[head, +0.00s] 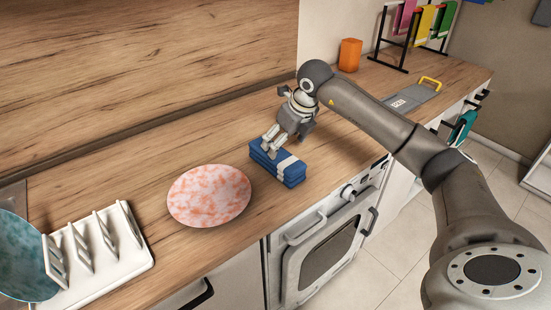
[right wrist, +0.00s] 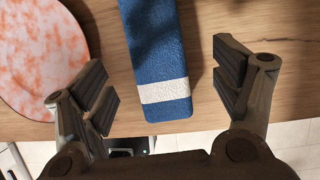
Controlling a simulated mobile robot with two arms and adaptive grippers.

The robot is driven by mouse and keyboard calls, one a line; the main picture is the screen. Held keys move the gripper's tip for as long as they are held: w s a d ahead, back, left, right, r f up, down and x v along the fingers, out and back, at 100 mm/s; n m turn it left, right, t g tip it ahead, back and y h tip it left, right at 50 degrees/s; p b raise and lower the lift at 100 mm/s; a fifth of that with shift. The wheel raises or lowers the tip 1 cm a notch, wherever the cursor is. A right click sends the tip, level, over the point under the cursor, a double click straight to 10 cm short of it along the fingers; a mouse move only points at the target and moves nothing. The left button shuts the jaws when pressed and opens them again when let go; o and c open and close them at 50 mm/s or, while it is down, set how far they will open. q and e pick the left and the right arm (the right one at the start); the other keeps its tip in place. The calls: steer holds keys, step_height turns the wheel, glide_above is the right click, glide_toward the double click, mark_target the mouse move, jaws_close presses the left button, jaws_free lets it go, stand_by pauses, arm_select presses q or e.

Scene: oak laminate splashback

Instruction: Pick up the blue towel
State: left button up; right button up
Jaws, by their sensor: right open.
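The blue towel (head: 276,165) lies folded on the wooden counter, with a white stripe near one end. In the right wrist view the towel (right wrist: 155,45) runs lengthwise between the fingers, with its striped end toward the gripper base. My right gripper (head: 270,146) is just above the towel in the head view and hides a little of it. In the right wrist view the right gripper (right wrist: 168,92) is open, with one finger on each side of the towel and gaps between. My left gripper is not in view.
A pink speckled plate (head: 209,196) lies left of the towel. A white dish rack (head: 95,262) with a teal plate (head: 22,262) stands farther left. An oven (head: 325,245) is below the counter edge. An orange container (head: 349,54) and a towel rack (head: 405,35) are at the back right.

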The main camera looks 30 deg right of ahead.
mark_target(280, 154)
steer(key=shift+x, duration=1.1)
steer(key=shift+w+a+f+p, duration=0.15)
steer(key=shift+w+f+p, duration=0.15)
steer(key=shift+f+p, duration=0.25)
steer(key=p+x, duration=0.1)
steer(key=x, duration=0.2)
steer(key=shift+a+f, duration=0.1)
steer(key=shift+f, duration=0.25)
steer(key=shift+w+f, duration=0.2)
steer(key=shift+f, duration=0.15)
steer(key=shift+c, duration=0.3)
steer(key=shift+r, duration=0.1)
steer(key=c, duration=1.2)
